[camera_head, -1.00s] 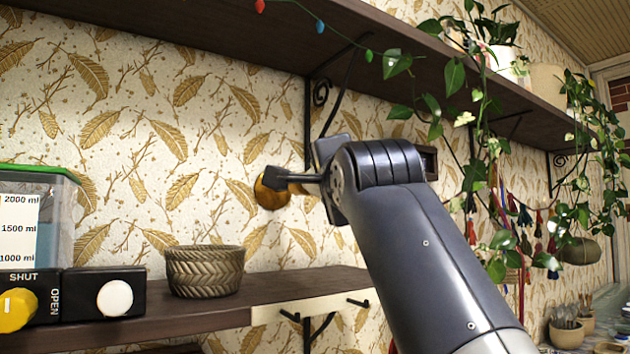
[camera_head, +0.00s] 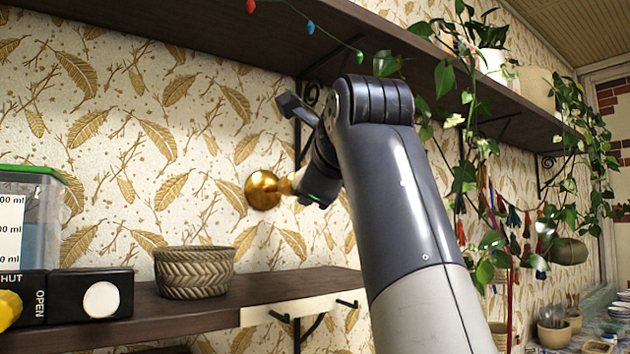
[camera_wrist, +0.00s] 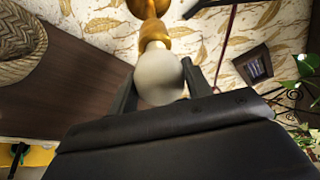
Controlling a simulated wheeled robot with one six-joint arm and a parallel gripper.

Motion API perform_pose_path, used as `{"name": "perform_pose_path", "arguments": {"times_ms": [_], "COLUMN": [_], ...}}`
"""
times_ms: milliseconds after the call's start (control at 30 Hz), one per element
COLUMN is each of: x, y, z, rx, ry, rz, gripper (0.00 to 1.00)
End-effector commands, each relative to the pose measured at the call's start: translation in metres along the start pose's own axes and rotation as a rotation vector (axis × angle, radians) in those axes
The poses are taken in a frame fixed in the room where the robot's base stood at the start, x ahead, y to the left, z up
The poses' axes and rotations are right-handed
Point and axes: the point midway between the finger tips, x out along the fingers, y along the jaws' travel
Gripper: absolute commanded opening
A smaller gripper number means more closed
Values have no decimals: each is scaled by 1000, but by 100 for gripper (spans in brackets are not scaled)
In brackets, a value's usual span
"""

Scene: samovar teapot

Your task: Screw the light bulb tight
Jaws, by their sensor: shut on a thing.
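A round brass wall fitting (camera_head: 262,190) is fixed to the wallpapered wall, above the lower shelf. In the wrist view its brass socket (camera_wrist: 152,30) points toward my gripper. The white light bulb (camera_wrist: 158,72) is at the end of the socket, with its base toward the brass. My gripper (camera_wrist: 162,88) is shut on the bulb, one dark finger on each side of the glass. In the head view my gripper (camera_head: 312,188) is at the fitting's right side, partly hidden by my arm. The bulb is mostly hidden there, and its thread cannot be seen.
A woven basket (camera_head: 194,272) stands on the lower shelf (camera_head: 270,292), left of my arm. A black box with knobs (camera_head: 92,293) is further left. An upper shelf (camera_head: 245,28) with a trailing plant (camera_head: 465,130) runs above my arm. Hooks (camera_head: 346,303) stick out below.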

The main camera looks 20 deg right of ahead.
Motion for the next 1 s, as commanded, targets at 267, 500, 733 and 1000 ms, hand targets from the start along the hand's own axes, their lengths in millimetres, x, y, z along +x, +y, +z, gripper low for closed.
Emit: {"name": "perform_pose_path", "arguments": {"times_ms": [267, 500, 733, 1000], "x": [1, 1, 1, 1], "y": [0, 1, 1, 0], "z": [0, 0, 0, 0], "rx": [61, 68, 67, 66], "ry": [0, 1, 1, 0], "rz": [26, 31, 31, 29], "gripper": [24, 24, 49, 68]}}
